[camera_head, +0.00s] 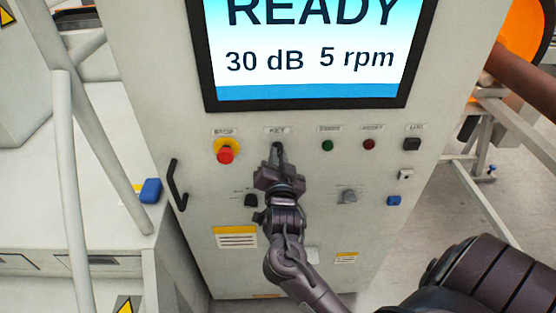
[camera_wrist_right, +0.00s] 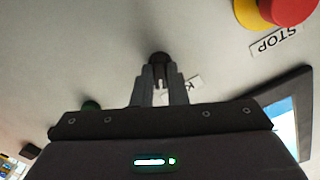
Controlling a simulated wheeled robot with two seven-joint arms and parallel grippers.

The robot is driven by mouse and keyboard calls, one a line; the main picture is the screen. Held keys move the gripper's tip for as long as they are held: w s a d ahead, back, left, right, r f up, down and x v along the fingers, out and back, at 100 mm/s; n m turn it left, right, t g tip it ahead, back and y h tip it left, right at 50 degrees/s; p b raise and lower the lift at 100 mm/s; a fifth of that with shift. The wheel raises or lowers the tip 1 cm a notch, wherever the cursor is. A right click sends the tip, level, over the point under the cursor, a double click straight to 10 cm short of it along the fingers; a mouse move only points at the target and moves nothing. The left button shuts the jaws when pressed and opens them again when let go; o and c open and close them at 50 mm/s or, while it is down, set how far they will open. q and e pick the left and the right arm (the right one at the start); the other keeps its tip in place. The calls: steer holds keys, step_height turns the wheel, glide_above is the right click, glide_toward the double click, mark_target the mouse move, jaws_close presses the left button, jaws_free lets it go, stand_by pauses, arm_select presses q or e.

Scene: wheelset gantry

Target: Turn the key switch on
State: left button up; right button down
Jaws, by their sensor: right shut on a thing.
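The key switch (camera_wrist_right: 159,58) is a small black knob on the grey cabinet front, below a KEY label in the head view. My right gripper (camera_head: 277,153) reaches up to it from below. In the wrist view my right gripper (camera_wrist_right: 159,76) has its two fingers closed around the knob. The fingers hide most of the key switch, so its turned angle cannot be told. My left gripper does not show in either view.
A red stop button (camera_head: 225,155) on a yellow base is left of the key. A green button (camera_head: 327,145), a dark red button (camera_head: 369,144) and a black switch (camera_head: 411,144) are to the right. The screen (camera_head: 310,55) above reads READY. A black handle (camera_head: 176,186) sticks out at left.

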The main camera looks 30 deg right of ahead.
stand_by(0.4)
steer(key=c, duration=1.4)
jaws_free()
steer(key=shift+c, duration=0.2)
steer(key=b+v, duration=0.3)
steer(key=v, duration=0.4)
steer(key=shift+s+a, duration=0.2)
steer(key=shift+s, duration=0.15)
